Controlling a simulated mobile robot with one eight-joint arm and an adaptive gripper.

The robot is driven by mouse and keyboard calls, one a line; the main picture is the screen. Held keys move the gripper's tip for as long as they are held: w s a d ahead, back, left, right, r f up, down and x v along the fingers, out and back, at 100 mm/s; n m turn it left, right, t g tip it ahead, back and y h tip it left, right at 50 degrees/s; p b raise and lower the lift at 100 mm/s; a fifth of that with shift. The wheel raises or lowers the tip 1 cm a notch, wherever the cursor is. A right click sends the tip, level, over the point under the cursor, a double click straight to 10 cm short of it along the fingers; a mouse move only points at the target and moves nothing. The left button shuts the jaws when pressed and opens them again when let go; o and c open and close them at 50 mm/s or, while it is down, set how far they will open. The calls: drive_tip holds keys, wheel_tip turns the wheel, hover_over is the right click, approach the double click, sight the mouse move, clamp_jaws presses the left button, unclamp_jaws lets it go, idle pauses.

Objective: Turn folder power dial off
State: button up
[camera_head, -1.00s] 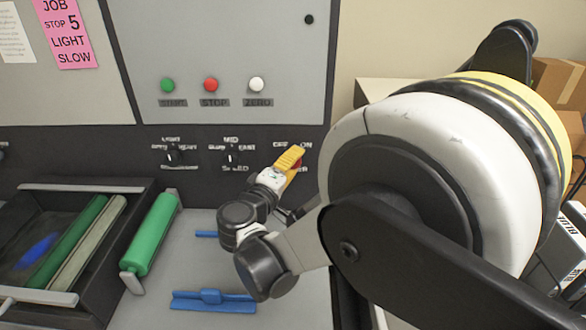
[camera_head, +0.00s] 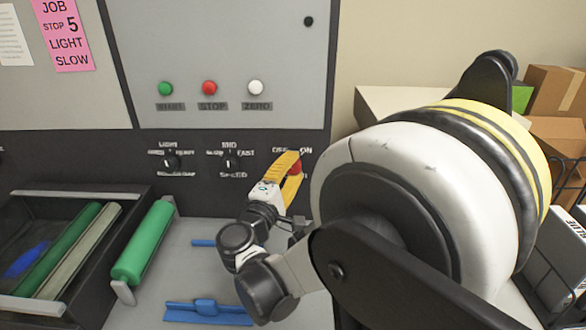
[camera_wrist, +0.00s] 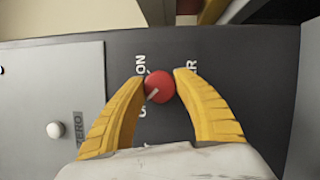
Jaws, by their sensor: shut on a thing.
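The red power dial (camera_wrist: 159,87) sits on the dark panel strip and has a white pointer line. In the wrist view the line points to the lower left, away from the ON label (camera_wrist: 140,62). My gripper (camera_wrist: 159,84) has its yellow fingertips on both sides of the dial, shut on it. In the head view my gripper (camera_head: 292,160) reaches the dial (camera_head: 297,168) below the OFF and ON labels (camera_head: 292,150). The fingers partly hide the dial there, and the OFF label is mostly covered in the wrist view.
The LIGHT and SPEED knobs (camera_head: 230,162) are left of the dial. Green, red and white buttons (camera_head: 209,88) sit above. A green roller (camera_head: 144,242), a black tray (camera_head: 60,192) and blue parts (camera_head: 207,312) lie below. Cardboard boxes (camera_head: 555,92) stand at right.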

drive_tip(key=o, duration=1.2)
drive_tip(key=shift+c, duration=0.2)
drive_tip(key=shift+s, duration=0.1)
drive_tip(key=v, duration=1.1)
drive_tip(key=shift+s+a, duration=0.2)
drive_tip(key=shift+s, duration=0.15)
